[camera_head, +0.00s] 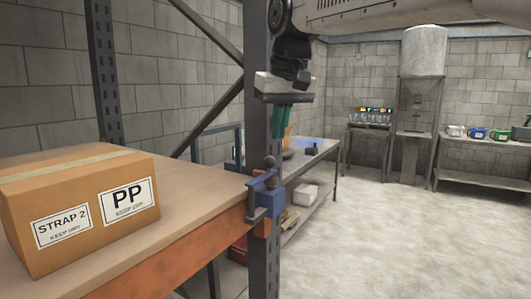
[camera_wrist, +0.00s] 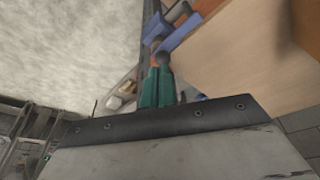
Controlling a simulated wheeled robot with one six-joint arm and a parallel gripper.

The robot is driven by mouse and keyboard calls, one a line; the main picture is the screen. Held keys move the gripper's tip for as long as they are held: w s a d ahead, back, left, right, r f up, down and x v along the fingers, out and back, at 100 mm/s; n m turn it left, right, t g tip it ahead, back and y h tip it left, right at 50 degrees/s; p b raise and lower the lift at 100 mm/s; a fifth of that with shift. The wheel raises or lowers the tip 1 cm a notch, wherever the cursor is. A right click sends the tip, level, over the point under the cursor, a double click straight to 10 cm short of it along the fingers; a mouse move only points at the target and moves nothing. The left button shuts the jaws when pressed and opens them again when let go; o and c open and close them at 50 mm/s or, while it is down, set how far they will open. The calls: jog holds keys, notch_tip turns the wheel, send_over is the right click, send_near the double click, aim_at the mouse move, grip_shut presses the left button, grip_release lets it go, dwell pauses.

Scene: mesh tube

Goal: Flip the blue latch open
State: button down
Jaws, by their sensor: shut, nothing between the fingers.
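The blue latch (camera_head: 266,186) is mounted on the dark metal post at the right end of the orange shelf beam, with a dark round knob at its top. In the wrist view the blue latch (camera_wrist: 178,32) is partly in view beyond the fingertips, near the shelf edge. My gripper (camera_head: 279,135) points down above the latch, with its green fingers together and empty. There is a gap between the fingertips and the latch in the head view. The gripper also shows in the wrist view (camera_wrist: 158,72). I cannot tell the latch's exact position.
A cardboard box (camera_head: 80,210) stands on the wooden shelf (camera_head: 190,190) at left. The dark upright post (camera_head: 262,90) rises right beside my gripper. A workbench (camera_head: 312,160) stands behind. Open concrete floor (camera_head: 400,240) lies to the right.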

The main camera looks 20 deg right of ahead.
jog(key=w+r, duration=0.2)
jog(key=w, duration=0.1)
jog(key=shift+w+a+r, duration=0.15)
jog(key=shift+a+r, duration=0.05)
jog(key=shift+r, duration=0.05)
jog(key=x, duration=1)
jog(key=shift+w, duration=0.15)
jog(key=shift+d, duration=0.3)
